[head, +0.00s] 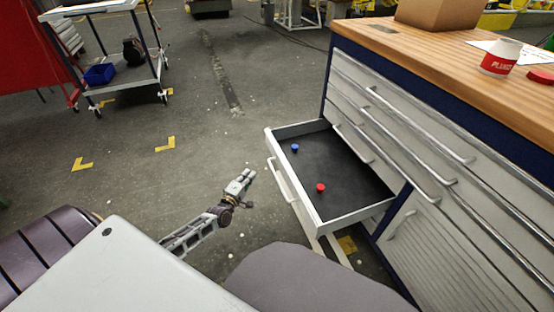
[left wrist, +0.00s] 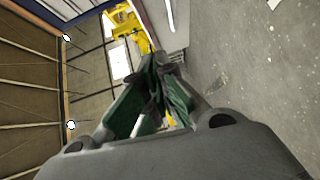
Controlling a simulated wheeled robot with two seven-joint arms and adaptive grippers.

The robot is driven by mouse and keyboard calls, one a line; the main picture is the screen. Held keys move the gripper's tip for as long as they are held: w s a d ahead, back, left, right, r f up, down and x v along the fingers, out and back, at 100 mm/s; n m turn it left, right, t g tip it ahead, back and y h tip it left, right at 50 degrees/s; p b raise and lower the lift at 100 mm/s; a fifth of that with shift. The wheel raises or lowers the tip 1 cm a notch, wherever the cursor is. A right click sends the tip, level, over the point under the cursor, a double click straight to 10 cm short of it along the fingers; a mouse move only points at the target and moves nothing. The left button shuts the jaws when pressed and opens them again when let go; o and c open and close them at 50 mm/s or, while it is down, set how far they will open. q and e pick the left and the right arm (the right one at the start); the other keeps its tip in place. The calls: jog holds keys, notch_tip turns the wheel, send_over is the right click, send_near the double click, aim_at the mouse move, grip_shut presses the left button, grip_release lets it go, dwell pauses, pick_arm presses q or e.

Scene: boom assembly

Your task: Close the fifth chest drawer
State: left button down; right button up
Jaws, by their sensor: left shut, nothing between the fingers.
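One drawer (head: 347,214) of the grey and blue chest (head: 450,165) is pulled out to the left in the head view. It has a dark floor, light walls and a bar handle (head: 292,194) on its front. A blue piece (head: 295,148) and a red piece (head: 320,188) sit inside it. My left gripper (head: 246,175) is shut and empty, a little left of the drawer front and apart from it. Its fingers (left wrist: 162,75) also show in the left wrist view, closed together. My right gripper is not in view.
The other chest drawers, with long bar handles (head: 420,178), appear shut. The wooden top (head: 480,60) carries a cardboard box (head: 438,12), a white and red container (head: 500,58) and a red cap (head: 540,76). A cart (head: 125,75) stands far left. The floor left of the drawer is clear.

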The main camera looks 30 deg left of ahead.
aim_at(269, 162)
pick_arm(q)
jog(key=shift+w+d+r+n, duration=0.25)
jog(key=shift+w+r+n, duration=0.05)
jog(key=shift+w+r, duration=0.3)
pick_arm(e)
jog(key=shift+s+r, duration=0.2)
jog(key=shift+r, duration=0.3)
pick_arm(q)
jog(key=shift+w+b, duration=0.25)
jog(key=shift+b, duration=0.05)
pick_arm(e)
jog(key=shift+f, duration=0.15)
pick_arm(q)
jog(key=w+b, duration=0.1)
jog(key=w, duration=0.3)
jog(key=w+d+b, duration=0.1)
jog(key=w+b, duration=0.1)
jog(key=w, duration=0.2)
jog(key=w+b, duration=0.1)
jog(key=w, duration=0.3)
jog(key=shift+w+d+f, duration=0.1)
jog(key=shift+w+d, duration=0.05)
jog(key=shift+d, duration=0.2)
jog(key=shift+w+d, duration=0.15)
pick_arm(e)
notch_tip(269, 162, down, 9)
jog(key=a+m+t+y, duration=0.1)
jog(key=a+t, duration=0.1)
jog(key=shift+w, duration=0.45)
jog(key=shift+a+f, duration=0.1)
